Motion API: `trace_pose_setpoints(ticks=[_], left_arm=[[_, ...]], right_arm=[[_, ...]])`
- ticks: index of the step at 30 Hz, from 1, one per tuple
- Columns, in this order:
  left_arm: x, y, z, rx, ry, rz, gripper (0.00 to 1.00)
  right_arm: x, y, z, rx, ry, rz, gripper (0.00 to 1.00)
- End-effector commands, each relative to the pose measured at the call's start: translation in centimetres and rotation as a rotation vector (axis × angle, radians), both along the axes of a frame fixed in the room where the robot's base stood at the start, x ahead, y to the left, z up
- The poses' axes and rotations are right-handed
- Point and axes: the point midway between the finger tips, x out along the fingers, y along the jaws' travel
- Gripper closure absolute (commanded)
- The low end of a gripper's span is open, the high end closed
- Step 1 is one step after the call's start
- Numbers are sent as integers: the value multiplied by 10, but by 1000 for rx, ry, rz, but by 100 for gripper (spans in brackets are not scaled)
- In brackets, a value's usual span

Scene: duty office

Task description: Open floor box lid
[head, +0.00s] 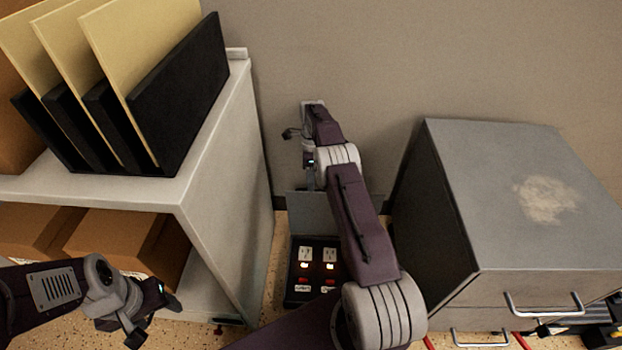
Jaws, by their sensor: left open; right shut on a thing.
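The floor box (292,290) is a dark recess in the floor between the shelf and the cabinet. Its lid (305,213) is a grey panel standing raised at the back edge, by the wall. White outlets, small lit lamps and red switches show inside the box. My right arm reaches over the box, and my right gripper (309,184) is shut at the upper edge of the lid; the exact contact is small and partly hidden. My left gripper (156,318) is open and empty, low at the left in front of the shelf. My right arm hides the box's right side.
A light grey shelf (226,165) stands on the left, with a black file holder (190,95) on top and cardboard boxes (125,245) below. A grey metal cabinet (480,190) with drawer handles stands on the right. The wall closes off the back.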

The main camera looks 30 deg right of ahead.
Motion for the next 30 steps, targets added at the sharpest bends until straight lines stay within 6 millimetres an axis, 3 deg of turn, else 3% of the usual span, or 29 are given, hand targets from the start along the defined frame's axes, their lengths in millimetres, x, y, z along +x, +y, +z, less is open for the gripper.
trace_pose_setpoints(ticks=[1, 14, 20, 27, 30], left_arm=[[0, 0, -6, 0, 0, 0, 40], [0, 0, 1, 0, 0, 0, 40], [0, 0, 28, 0, 0, 0, 40], [-1, 1, 70, 0, 0, 0, 40], [-1, 1, 78, 0, 0, 0, 40]], right_arm=[[-12, 7, -31, 19, 47, 6, 69], [-10, 10, -22, 23, 42, 8, 69], [-6, 8, 17, 17, 25, 7, 69], [1, 0, 86, 0, -7, 4, 69], [3, -2, 100, -5, -16, 2, 69]])
